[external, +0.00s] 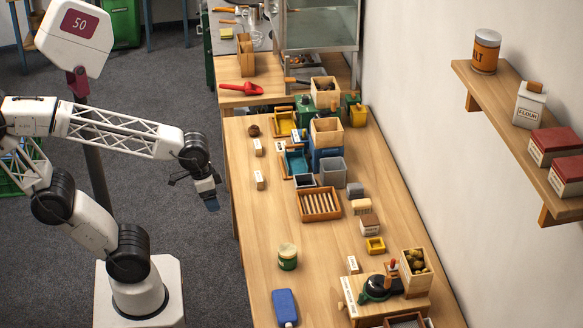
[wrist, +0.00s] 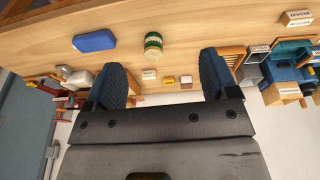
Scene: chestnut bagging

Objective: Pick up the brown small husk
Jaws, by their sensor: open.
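A small brown round thing (external: 253,130), which looks like the brown husk, lies on the wooden table near its far left edge in the external view. It is too small there to make out detail, and I cannot find it in the wrist view. My gripper (external: 211,203) hangs off the table's left side, nearer the camera than the husk and well apart from it. In the wrist view my gripper (wrist: 160,68) has its two blue fingers wide apart with nothing between them.
A blue tray (external: 295,162), yellow tray (external: 283,125) and slatted wooden box (external: 319,218) crowd the middle. The left front is clear.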

